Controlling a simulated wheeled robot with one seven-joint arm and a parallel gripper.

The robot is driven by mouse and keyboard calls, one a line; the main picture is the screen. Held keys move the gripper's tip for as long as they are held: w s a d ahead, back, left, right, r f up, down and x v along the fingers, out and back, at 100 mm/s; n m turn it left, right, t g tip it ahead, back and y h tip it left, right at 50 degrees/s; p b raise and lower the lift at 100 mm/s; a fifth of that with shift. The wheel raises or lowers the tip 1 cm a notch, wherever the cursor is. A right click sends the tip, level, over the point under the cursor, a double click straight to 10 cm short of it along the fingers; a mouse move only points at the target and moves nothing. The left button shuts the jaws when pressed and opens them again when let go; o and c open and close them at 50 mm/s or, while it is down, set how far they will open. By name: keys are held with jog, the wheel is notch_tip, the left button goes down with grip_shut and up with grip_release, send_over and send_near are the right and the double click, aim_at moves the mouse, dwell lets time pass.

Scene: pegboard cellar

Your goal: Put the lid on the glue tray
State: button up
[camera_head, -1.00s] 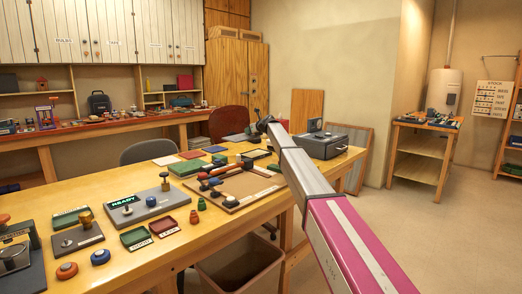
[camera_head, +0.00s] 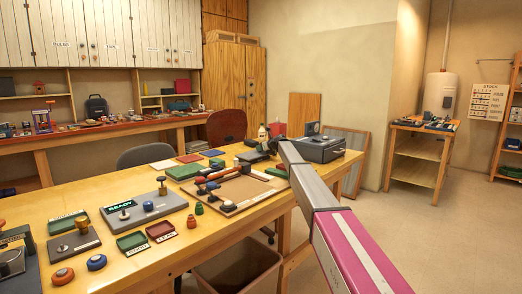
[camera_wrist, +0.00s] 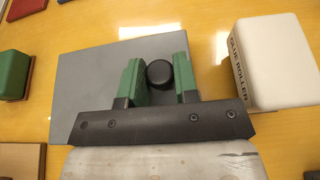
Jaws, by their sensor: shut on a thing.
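In the wrist view my gripper (camera_wrist: 158,80) has its green fingers on either side of a round black knob (camera_wrist: 159,74). The knob stands on a flat grey rectangular lid (camera_wrist: 85,75), which lies askew below the fingers. I cannot pick out the glue tray in either view. Whether the lid touches anything beneath it cannot be told.
A white block labelled glue roller (camera_wrist: 275,62) stands close to the lid's right side. A green block (camera_wrist: 12,75) lies to the left. In the head view a brown board with tools (camera_head: 232,193) lies nearer on the bench, and a black box (camera_head: 320,149) stands behind the arm.

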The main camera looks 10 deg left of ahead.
jog(key=shift+f, duration=0.3)
jog(key=o, duration=0.9)
jog(key=shift+f, duration=0.1)
jog(key=shift+o, duration=0.2)
jog(key=shift+r, duration=0.25)
jog(key=v, duration=1.2)
